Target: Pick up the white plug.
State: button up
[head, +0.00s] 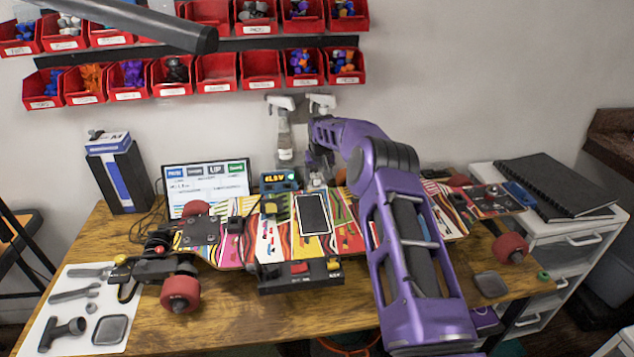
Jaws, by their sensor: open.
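I cannot make out a white plug for certain in the head view; it may be hidden or too small to tell. My gripper (319,172) is at the end of my purple arm, behind the middle of the skateboard and in front of the spray bottles. It points down and is open, with nothing clearly between its fingers. The skateboard (345,238), with a colourful striped deck and red wheels, lies across the wooden table. A dark phone-like panel (312,214) lies on its deck. A small meter with a lit display (278,181) stands behind the deck, left of my gripper.
Two spray bottles (284,135) stand at the wall. A screen (207,187) and a blue-black box (121,175) are at the back left. A white mat (50,318) holds several tools. Red bins (216,72) hang above. The table's front middle (250,325) is clear.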

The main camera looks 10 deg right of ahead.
aim_at(317, 179)
grip_shut()
dwell(0.3)
notch_tip(317, 179, up, 10)
dwell(0.6)
